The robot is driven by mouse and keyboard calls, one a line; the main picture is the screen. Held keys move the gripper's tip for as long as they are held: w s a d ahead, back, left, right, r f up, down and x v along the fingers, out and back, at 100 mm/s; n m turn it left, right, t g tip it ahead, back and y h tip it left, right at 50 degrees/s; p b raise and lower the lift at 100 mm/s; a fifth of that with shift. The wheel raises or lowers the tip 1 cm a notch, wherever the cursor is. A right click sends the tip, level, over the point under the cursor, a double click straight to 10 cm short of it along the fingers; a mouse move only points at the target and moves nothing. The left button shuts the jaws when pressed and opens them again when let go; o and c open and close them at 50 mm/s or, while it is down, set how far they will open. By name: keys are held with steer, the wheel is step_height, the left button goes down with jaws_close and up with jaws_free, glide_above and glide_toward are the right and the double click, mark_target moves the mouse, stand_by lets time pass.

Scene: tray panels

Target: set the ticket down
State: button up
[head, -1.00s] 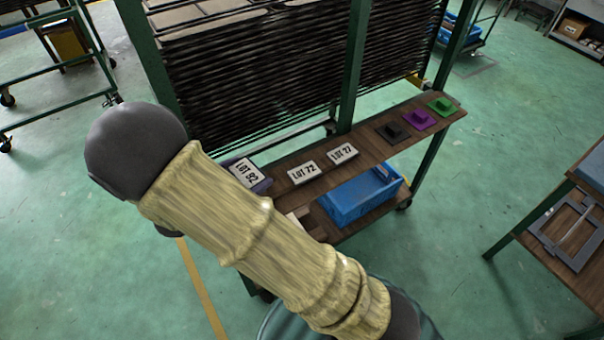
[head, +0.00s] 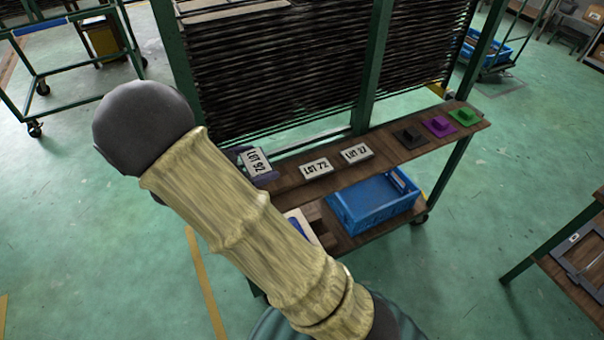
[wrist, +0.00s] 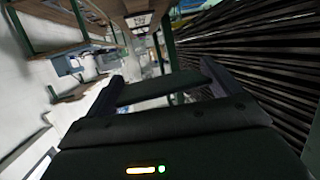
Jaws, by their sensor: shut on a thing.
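The ticket is a pale card marked LOT 92 (head: 256,162), tilted, at the left end of the wooden shelf (head: 395,150) in the head view. Dark purple-grey parts like my fingers flank it. My forearm hides most of my gripper there. In the wrist view my gripper (wrist: 163,82) is shut on a dark, shadowed slab, which seems to be this ticket seen from its unlit side. Whether the ticket touches the shelf cannot be told. Two more tickets, LOT 72 (head: 316,169) and LOT 27 (head: 356,153), lie on the shelf to the right.
Black (head: 410,137), purple (head: 438,127) and green (head: 465,116) pieces sit at the shelf's right end. A blue crate (head: 375,205) stands on the lower shelf. A stack of dark panels (head: 290,70) rises behind. Bare shelf shows between LOT 27 and the black piece.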

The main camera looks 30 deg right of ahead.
stand_by(0.3)
step_height(320, 180, down, 6)
steer(key=shift+r, duration=0.2)
steer(key=shift+f, duration=0.35)
steer(key=shift+w, duration=0.1)
steer(key=shift+s+a+f, duration=0.1)
steer(key=shift+f, duration=0.85)
steer(key=shift+s+a+f, duration=0.1)
steer(key=shift+f, duration=0.85)
steer(key=shift+d, duration=0.15)
steer(key=shift+b, duration=0.3)
